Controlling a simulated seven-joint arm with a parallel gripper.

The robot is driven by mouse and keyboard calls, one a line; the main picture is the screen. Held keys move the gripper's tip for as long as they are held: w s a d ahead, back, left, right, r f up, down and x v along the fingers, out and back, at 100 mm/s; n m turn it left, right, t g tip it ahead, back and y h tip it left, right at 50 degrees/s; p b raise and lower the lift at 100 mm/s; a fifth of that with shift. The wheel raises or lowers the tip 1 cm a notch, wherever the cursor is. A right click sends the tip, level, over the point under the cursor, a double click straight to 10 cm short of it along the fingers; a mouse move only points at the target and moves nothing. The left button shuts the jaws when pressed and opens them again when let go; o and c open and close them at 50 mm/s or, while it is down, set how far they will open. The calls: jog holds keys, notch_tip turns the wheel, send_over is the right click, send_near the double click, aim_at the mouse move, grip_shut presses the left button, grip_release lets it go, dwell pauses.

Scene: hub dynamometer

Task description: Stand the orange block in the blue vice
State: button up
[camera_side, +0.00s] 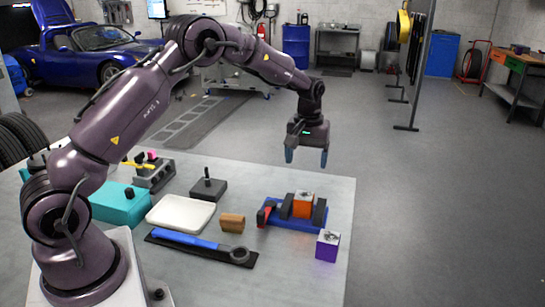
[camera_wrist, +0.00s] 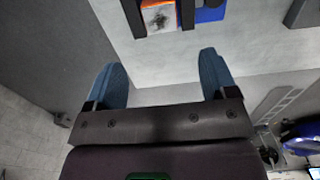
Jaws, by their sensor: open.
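The orange block (camera_side: 303,208) stands upright in the blue vice (camera_side: 288,222), between its dark jaws, in the side view. Its top is pale with a dark printed mark. In the wrist view the block (camera_wrist: 158,17) shows at the top edge, partly cut off, with a dark jaw on either side and a bit of the blue vice base (camera_wrist: 210,13). I cannot tell whether both jaws touch it. My gripper (camera_side: 306,157) is open and empty, pointing down, above and apart from the block. Its two blue fingers also show in the wrist view (camera_wrist: 163,76).
A purple block (camera_side: 327,247) stands in front of the vice near the table's right edge.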

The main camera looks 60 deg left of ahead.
jog(key=s+d+r+m+t, duration=0.1)
jog(key=s+d+r+m, duration=0.1)
jog(key=s+d+r, duration=0.5)
jog(key=s+d+r+m+t, duration=0.1)
jog(key=s+r+m+t, duration=0.1)
jog(key=s+r, duration=0.6)
jog(key=s+d+r+m+t, duration=0.1)
jog(key=s+d+m, duration=0.1)
jog(key=s, duration=0.5)
jog(key=s+d+r+m+t, duration=0.1)
jog(key=s+d+m, duration=0.1)
jog(key=s, duration=0.6)
jog(key=shift+d+r+m+t, duration=0.2)
jog(key=shift+r+m+t, duration=0.1)
jog(key=shift+m, duration=0.2)
